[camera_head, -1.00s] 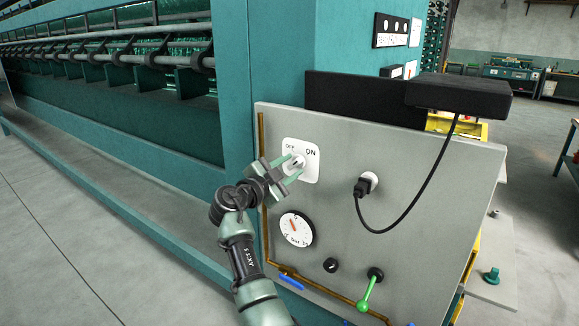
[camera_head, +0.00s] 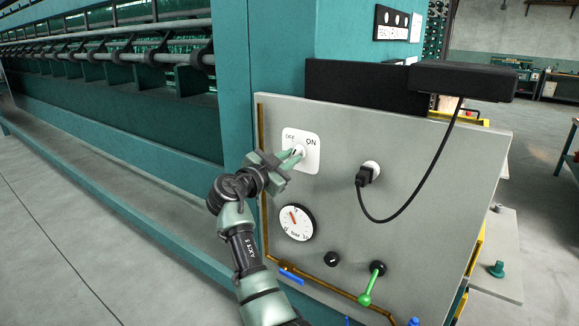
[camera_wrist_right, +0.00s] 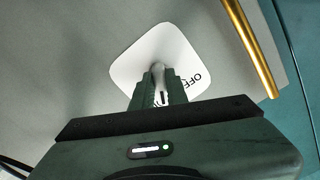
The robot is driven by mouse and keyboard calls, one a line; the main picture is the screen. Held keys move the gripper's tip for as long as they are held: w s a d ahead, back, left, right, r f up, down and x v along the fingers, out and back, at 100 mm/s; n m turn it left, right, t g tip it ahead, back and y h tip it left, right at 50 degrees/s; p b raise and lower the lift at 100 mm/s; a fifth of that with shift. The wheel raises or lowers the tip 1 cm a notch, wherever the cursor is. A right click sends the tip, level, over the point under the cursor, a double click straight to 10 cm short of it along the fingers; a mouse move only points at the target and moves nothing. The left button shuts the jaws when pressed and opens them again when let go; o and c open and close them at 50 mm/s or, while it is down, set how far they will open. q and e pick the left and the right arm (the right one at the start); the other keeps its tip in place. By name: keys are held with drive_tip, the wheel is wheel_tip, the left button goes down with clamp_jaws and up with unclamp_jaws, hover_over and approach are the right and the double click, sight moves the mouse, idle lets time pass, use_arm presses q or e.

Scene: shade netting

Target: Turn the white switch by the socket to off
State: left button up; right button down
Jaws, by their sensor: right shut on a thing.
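The white switch plate (camera_head: 312,152) on the grey panel carries the words OFF at left and ON at right. My right gripper (camera_head: 294,158) is shut on the switch's white knob, which sits between the fingertips and is mostly hidden in the head view. In the right wrist view the plate (camera_wrist_right: 135,65) shows beyond the fingers, and the knob (camera_wrist_right: 158,70) is between the two fingers (camera_wrist_right: 158,90). I cannot tell for sure which word the knob points to. The socket (camera_head: 372,168) with a black plug is to the right. My left gripper is out of view.
A round gauge (camera_head: 296,222) is below the switch. A black knob (camera_head: 331,258) and a green lever (camera_head: 370,284) are lower on the panel. A black cable (camera_head: 420,190) hangs from the plug. A brass pipe (camera_head: 262,180) runs along the left edge.

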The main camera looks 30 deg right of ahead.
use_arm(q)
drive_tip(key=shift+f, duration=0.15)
use_arm(e)
drive_tip(key=shift+s+d+r+n, duration=0.1)
drive_tip(key=shift+n, duration=2.35)
drive_tip(key=shift+s+r+n, duration=0.1)
drive_tip(key=shift+s+n, duration=0.05)
drive_tip(key=shift+n, duration=2.25)
drive_tip(key=shift+s+d+n, duration=0.1)
drive_tip(key=shift+n, duration=2.35)
use_arm(q)
drive_tip(key=shift+p, duration=0.3)
use_arm(e)
drive_tip(key=c, duration=1.4)
unclamp_jaws()
drive_tip(key=shift+f, duration=0.1)
drive_tip(key=shift+a, duration=0.15)
